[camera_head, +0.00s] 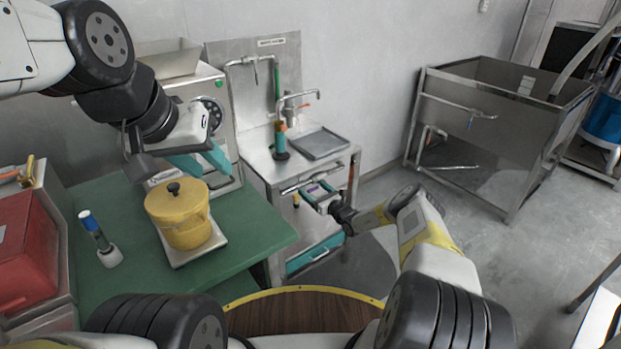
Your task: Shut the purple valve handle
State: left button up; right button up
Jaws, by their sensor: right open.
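A small purple patch (316,188) shows at the front edge of the steel sink counter, right by my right gripper; it may be the valve handle, but it is too small to be sure. My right gripper (318,194) is open at this patch, below a horizontal pipe (308,183). I cannot tell whether it touches the patch. My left gripper (200,163) has teal fingers and hangs above and behind a yellow lidded pot (181,220), apart from the sink. I cannot tell how far its fingers are parted.
The pot stands on a scale (180,260) on a green table (245,225). The sink counter (270,172) carries taps and a tray (319,144). A steel tank (490,140) stands right; the floor before it is clear.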

grip_shut()
dwell(0.4)
jog(key=shift+w+d+r+m, duration=0.1)
jog(key=shift+r+m, duration=0.8)
jog(key=shift+m, duration=0.6)
jog(key=shift+w+d+r+m, duration=0.2)
jog(key=shift+r+m, duration=0.35)
jog(key=shift+m, duration=0.45)
jog(key=shift+w+d+r+m, duration=0.15)
jog(key=shift+r+m, duration=0.35)
jog(key=shift+m, duration=0.5)
jog(key=shift+d, duration=0.1)
grip_release()
